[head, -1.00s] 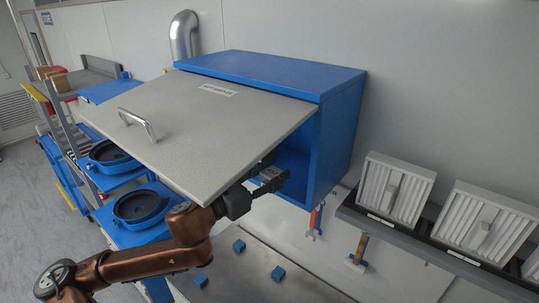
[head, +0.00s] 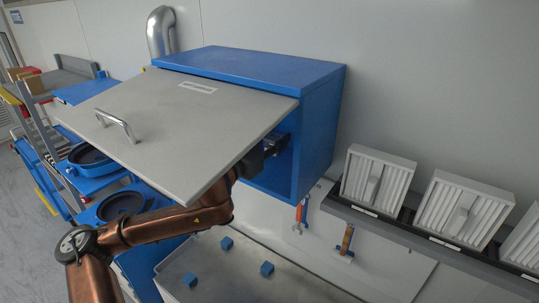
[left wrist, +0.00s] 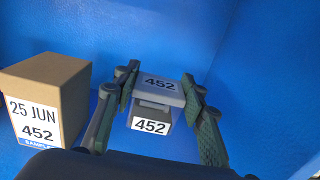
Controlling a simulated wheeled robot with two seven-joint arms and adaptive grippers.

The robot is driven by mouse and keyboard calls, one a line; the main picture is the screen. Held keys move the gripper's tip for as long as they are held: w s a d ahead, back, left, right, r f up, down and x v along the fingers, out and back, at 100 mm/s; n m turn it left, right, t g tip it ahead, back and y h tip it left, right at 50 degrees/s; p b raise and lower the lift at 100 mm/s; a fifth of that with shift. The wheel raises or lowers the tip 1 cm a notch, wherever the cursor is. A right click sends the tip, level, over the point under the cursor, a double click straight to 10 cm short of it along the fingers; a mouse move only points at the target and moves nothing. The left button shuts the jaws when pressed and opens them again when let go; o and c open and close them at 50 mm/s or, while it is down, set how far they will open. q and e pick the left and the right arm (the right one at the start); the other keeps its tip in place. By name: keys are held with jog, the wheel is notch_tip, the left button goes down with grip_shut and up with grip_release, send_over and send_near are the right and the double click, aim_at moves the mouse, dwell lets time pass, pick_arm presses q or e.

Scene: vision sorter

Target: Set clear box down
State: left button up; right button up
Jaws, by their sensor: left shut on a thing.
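In the left wrist view, my left gripper (left wrist: 152,110) is shut on a small clear box (left wrist: 160,82), which looks pale grey with a lid and two labels reading 452. The box is inside the blue cabinet (head: 322,125); I cannot tell whether it touches the cabinet floor. A brown carton (left wrist: 58,75) labelled 25 JUN and 452 stands to the left of it, apart from the fingers. In the head view, my left gripper (head: 282,146) reaches under the raised grey door into the cabinet and is mostly hidden, as is the box. My right gripper is not in view.
The grey door (head: 175,120) with a metal handle slants over my left arm, close above it. Several small blue cubes (head: 267,268) lie in the tray below. Grey louvred panels (head: 375,180) stand on a rail at the right. Blue cabinet walls surround the gripper closely.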

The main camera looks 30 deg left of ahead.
pick_arm(q)
notch_tip(320, 180, down, 3)
jog(key=shift+w+r, duration=0.1)
jog(key=shift+w, duration=0.05)
notch_tip(320, 180, down, 3)
jog(key=shift+d+f+p, duration=0.1)
jog(key=shift+f+p, duration=0.05)
jog(key=shift+p, duration=0.4)
jog(key=shift+f, duration=0.35)
jog(key=o, duration=1.2)
jog(key=shift+f, duration=0.15)
jog(key=shift+c, duration=0.2)
